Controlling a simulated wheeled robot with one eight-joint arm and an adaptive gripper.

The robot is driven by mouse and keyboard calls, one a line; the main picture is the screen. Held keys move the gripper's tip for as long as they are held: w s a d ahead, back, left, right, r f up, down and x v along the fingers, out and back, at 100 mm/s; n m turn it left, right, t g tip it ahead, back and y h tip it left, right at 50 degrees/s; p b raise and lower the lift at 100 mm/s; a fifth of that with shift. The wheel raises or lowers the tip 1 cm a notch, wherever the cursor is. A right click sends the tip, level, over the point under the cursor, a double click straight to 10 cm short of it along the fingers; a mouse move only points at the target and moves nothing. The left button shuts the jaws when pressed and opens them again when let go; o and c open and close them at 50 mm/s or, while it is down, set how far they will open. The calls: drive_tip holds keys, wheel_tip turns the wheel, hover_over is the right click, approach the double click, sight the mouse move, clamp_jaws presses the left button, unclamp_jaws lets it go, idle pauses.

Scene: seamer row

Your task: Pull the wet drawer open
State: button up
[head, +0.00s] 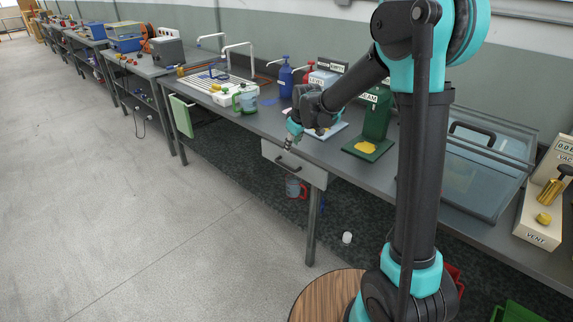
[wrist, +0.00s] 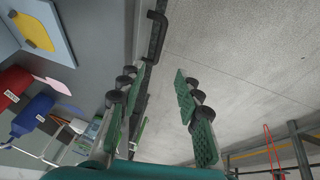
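The drawer (head: 306,171) is a pale box front under the edge of the grey bench. Any label on it is too small to read. Its dark handle (head: 288,163) is on the front and looks shut in against the bench; how far in it sits is hard to tell. In the wrist view the dark bar handle (wrist: 156,36) is ahead of the fingers at the top. My gripper (head: 290,142) is just above and in front of the drawer. In the wrist view my gripper (wrist: 155,108) has its two green-padded fingers wide apart, with nothing between them.
A round wooden stool top (head: 325,295) is near my base. The left floor is clear.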

sight(286, 166)
drive_tip(key=x, duration=1.5)
drive_tip(key=shift+w+f, duration=0.1)
drive_tip(key=shift+f, duration=0.1)
clamp_jaws()
